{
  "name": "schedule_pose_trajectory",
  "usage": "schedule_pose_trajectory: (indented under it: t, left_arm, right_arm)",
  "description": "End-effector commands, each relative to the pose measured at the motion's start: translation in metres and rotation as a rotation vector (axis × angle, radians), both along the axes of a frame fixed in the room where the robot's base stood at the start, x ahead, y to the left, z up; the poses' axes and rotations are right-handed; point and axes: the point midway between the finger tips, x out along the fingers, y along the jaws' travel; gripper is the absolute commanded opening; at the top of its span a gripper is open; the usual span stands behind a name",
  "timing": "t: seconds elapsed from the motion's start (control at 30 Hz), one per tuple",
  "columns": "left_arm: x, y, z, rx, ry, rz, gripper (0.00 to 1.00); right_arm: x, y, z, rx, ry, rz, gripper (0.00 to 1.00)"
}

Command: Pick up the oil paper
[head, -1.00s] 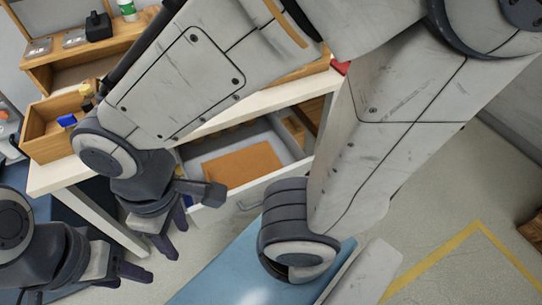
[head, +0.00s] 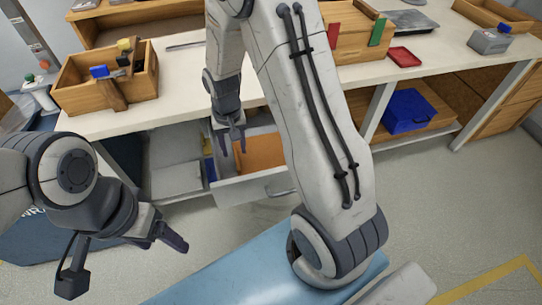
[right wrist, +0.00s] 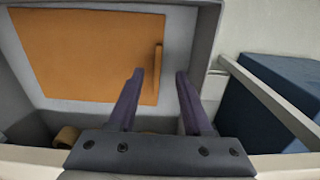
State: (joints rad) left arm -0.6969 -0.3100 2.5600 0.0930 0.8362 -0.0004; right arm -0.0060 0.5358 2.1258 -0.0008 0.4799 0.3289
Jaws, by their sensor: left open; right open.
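The oil paper is an orange-brown sheet (head: 264,152) lying in an open drawer (head: 246,188) under the workbench, partly hidden behind my right arm. In the right wrist view the sheet (right wrist: 85,55) lies flat on the grey drawer bottom, with a narrow raised strip of the same colour near its right edge. My right gripper (head: 231,146) is open and empty at the drawer. Its fingertips (right wrist: 158,72) appear on either side of that strip in the right wrist view; the height gap is unclear. My left gripper (head: 168,236) is open and empty, left of the drawer.
The drawer walls stand close around the right gripper. The white worktop (head: 185,90) above bears a wooden box (head: 105,85) of tools and a red tray (head: 404,57). A blue bin (head: 408,111) sits on the lower shelf. The floor on the right is clear.

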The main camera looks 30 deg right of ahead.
Motion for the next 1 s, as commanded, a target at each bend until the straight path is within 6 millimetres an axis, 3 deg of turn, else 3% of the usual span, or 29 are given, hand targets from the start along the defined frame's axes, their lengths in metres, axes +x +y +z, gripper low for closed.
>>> schedule_pose_trajectory:
  t: [0.6,0.9,1.0]
  left_arm:
    - [0.0,0.0,-0.007,0.0,0.0,0.0,0.72]
    - [0.0,0.0,-0.007,0.0,0.0,0.0,0.72]
    - [0.0,0.0,-0.007,0.0,0.0,0.0,0.72]
  right_arm:
    - [-0.011,0.001,-0.072,0.0,0.003,0.005,0.5]
    - [-0.01,0.001,-0.076,0.0,0.0,0.005,0.5]
    - [-0.01,0.001,-0.076,0.0,0.0,0.005,0.12]
